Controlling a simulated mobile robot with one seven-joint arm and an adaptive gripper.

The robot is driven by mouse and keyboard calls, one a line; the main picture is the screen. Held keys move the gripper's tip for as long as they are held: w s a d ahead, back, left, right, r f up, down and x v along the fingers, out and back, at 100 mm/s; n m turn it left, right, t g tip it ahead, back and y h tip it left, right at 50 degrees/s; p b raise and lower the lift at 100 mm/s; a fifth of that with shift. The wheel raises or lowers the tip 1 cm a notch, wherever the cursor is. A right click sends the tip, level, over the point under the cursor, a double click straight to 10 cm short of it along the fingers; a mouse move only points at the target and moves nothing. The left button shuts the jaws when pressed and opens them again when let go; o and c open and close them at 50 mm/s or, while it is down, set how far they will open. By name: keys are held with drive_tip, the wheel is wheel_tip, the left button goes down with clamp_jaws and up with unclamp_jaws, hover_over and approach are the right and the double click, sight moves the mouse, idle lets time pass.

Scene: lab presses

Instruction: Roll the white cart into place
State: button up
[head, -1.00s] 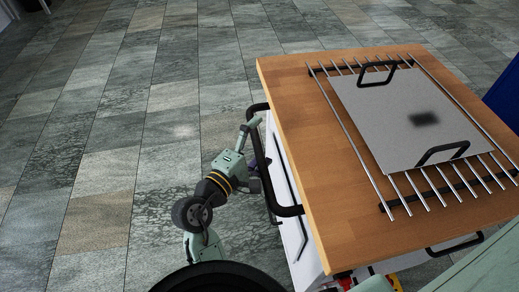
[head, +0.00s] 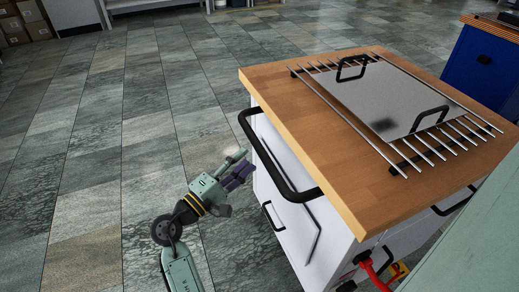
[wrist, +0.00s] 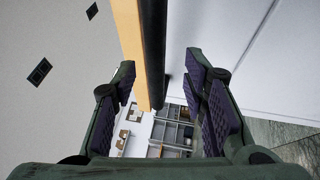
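The white cart (head: 335,243) has a wooden top (head: 262,83) and stands at the right in the head view. A black bar handle (head: 258,155) runs along its left side. My gripper (head: 241,168) is just left of this handle in the head view, with a small gap showing. In the wrist view my gripper (wrist: 160,95) is open, its purple pads apart. There the black handle (wrist: 153,45) and the wooden edge (wrist: 128,45) show between and beyond the fingers. Contact with the handle cannot be made out.
A metal plate (head: 395,97) with two black handles lies on a rod rack on the cart top. A red plug (head: 372,272) is low on the cart's near side. A blue cabinet (head: 485,68) stands behind at right. The tiled floor (head: 100,170) at left is clear.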

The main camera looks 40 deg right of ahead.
drive_tip(key=p+x, duration=0.2)
drive_tip(key=x, duration=0.9)
drive_tip(key=shift+p, duration=0.3)
drive_tip(key=shift+s, duration=0.15)
drive_tip(key=shift+c, duration=0.6)
drive_tip(key=shift+f, duration=0.1)
drive_tip(key=c, duration=0.8)
clamp_jaws()
